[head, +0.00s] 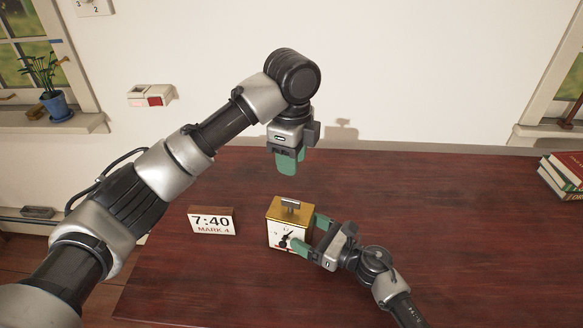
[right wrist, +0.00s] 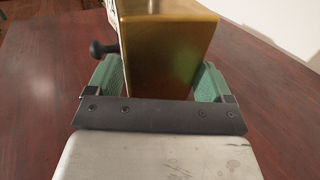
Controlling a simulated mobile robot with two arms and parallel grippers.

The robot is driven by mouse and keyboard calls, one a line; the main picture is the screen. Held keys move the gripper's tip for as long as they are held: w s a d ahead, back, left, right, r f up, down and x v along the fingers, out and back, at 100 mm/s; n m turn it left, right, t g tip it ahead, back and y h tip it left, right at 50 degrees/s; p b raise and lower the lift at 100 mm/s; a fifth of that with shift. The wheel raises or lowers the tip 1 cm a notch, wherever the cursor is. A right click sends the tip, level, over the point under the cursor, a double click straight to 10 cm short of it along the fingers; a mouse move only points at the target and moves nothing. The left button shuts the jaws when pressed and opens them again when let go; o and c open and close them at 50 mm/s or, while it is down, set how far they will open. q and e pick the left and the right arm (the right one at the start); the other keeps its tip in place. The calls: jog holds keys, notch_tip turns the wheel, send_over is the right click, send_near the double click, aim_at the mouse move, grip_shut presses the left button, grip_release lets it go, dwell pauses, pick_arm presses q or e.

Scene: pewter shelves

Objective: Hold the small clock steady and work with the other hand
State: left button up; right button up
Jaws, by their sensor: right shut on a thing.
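The small clock (head: 275,234) stands upright on the dark red table, with a brass case, a white face with dark hands and a grey bar on top. In the right wrist view its brass body (right wrist: 165,50) fills the space between the green fingers, and a black knob (right wrist: 103,49) sticks out on its left. My right gripper (head: 308,236) is shut on the clock from the right. My left gripper (head: 287,162) hangs above and behind the clock, pointing down and clear of it. Its green fingers overlap in the view, so their gap is hidden.
A white card (head: 212,221) reading "7:40 MARK 4" stands left of the clock. Books (head: 566,172) are stacked at the table's right edge. A white wall box with a red part (head: 152,96) and a potted plant (head: 55,104) are at the left. The table's right middle is clear.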

pick_arm(q)
jog(key=n+g+h, duration=0.1)
jog(key=h, duration=0.3)
send_near(290, 199)
jog(key=x, duration=0.9)
jog(key=shift+s+f, duration=0.1)
jog(key=shift+f, duration=0.1)
grip_shut()
